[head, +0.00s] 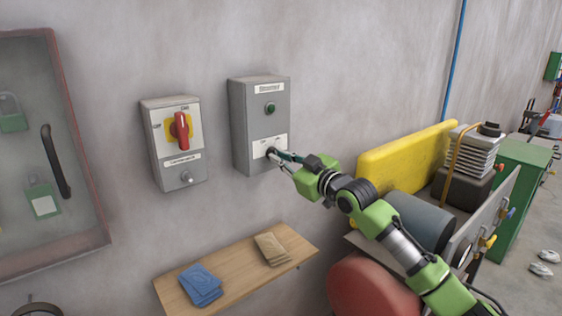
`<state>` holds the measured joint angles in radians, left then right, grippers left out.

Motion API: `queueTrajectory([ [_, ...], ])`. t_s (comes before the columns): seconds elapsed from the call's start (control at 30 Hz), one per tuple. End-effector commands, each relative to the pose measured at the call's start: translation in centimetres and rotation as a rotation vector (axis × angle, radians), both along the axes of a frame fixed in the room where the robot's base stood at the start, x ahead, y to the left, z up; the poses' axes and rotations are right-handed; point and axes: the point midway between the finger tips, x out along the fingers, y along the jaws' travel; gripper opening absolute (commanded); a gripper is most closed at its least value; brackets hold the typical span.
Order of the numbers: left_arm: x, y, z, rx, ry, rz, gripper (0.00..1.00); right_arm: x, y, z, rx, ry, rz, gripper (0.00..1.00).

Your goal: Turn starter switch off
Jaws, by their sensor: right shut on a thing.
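A grey starter box (242,130) is mounted on the wall in the middle of the head view. It has a label at the top, a green round button or lamp (270,108) and a white plate (262,146) lower down. A small dark switch (271,152) sits at that plate, mostly hidden by my fingers. My right gripper (277,155) reaches in from the lower right and is shut on the switch. The switch's exact position cannot be read. My left gripper is not in view.
To the left is a grey box with a red rotary handle (181,130) on yellow. A glazed cabinet (105,215) hangs at far left. A wooden shelf (235,278) below holds blue and tan cloths. Yellow-panelled machinery (400,165) stands right.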

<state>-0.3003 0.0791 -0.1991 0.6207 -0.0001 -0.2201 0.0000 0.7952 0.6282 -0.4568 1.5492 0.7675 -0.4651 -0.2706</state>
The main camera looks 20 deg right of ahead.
Motion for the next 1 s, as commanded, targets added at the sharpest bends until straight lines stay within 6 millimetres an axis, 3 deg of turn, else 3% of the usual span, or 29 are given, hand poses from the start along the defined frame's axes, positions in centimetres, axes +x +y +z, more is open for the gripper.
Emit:
queueTrajectory([
  [0.33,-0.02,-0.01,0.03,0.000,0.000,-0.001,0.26,0.00,0.00,-0.05,-0.141,-0.049,0.000,0.00],
  [0.9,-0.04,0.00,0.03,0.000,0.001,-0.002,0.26,0.00,0.01,-0.07,-0.169,-0.059,-0.001,0.00],
  [0.93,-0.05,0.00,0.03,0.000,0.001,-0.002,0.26,0.00,0.01,-0.07,-0.169,-0.059,-0.001,0.17],
  [0.97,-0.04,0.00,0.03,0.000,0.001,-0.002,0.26,0.00,0.01,-0.07,-0.169,-0.059,-0.001,0.24],
  [1.0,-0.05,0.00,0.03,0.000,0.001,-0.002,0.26,0.00,0.01,-0.07,-0.168,-0.060,0.000,0.26],
])
